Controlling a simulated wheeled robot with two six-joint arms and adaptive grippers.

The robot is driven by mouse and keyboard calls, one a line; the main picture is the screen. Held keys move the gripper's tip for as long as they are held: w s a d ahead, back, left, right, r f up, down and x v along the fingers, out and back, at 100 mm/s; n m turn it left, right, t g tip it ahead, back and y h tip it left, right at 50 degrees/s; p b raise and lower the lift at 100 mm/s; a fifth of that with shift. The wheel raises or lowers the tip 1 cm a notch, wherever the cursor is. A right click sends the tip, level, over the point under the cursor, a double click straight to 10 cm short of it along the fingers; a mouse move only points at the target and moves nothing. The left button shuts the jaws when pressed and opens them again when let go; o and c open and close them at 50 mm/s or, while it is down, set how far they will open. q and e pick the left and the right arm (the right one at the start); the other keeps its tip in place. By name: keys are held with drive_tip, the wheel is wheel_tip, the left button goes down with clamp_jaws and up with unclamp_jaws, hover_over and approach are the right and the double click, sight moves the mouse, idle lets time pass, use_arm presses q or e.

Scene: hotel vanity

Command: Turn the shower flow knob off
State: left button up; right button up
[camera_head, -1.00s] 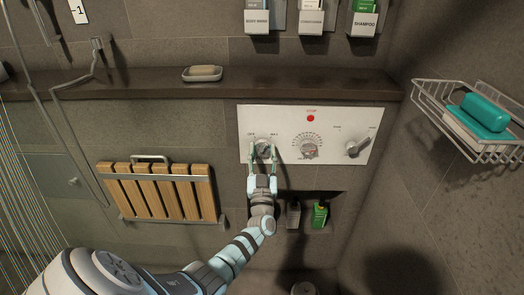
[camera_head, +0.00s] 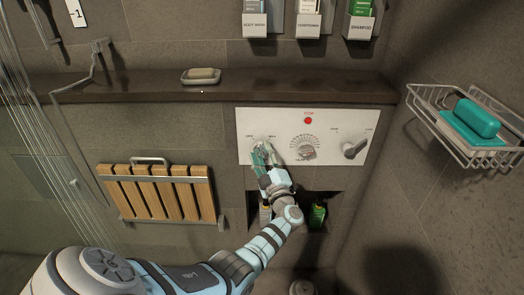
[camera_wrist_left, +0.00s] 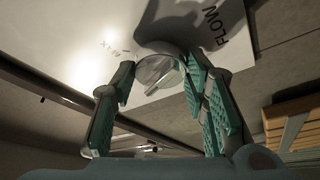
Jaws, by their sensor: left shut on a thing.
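The white shower panel (camera_head: 335,125) is on the wall and carries several controls. The flow knob (camera_wrist_left: 157,72) is a small metallic knob at the panel's left end, beside the word FLOW in the left wrist view. My left gripper (camera_head: 262,157) reaches up to it from below, its teal fingers shut on the knob, one on each side. In the head view the fingers mostly hide the knob. My right gripper is not in view.
A round dial (camera_head: 305,150) and a lever (camera_head: 355,149) sit farther right on the panel, with a red button (camera_head: 308,121) above. Below is a niche with bottles (camera_head: 318,214). A wooden folding seat (camera_head: 160,192) hangs left, a wire basket (camera_head: 465,120) right.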

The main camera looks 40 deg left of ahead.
use_arm(q)
drive_tip(key=shift+w+r+n+g+h+p, duration=0.15)
drive_tip(key=shift+n+g+p, duration=0.15)
drive_tip(key=shift+n, duration=0.55)
drive_tip(key=shift+s+r+n+g+h+p, duration=0.1)
drive_tip(key=shift+n+g+p, duration=0.2)
drive_tip(key=shift+n, duration=0.5)
drive_tip(key=shift+w+r+n+g+h+p, duration=0.1)
drive_tip(key=shift+r+n+g+h+p, duration=0.15)
drive_tip(key=shift+n, duration=0.6)
drive_tip(key=o, duration=1.1)
drive_tip(key=shift+o, duration=0.2)
drive_tip(key=shift+d, duration=0.15)
drive_tip(key=shift+f, duration=0.1)
drive_tip(key=shift+s+d, duration=0.25)
drive_tip(key=shift+s, duration=0.05)
drive_tip(key=v, duration=0.7)
drive_tip(key=shift+s+d+r, duration=0.15)
drive_tip(key=shift+s+r, duration=0.05)
drive_tip(key=shift+r, duration=0.05)
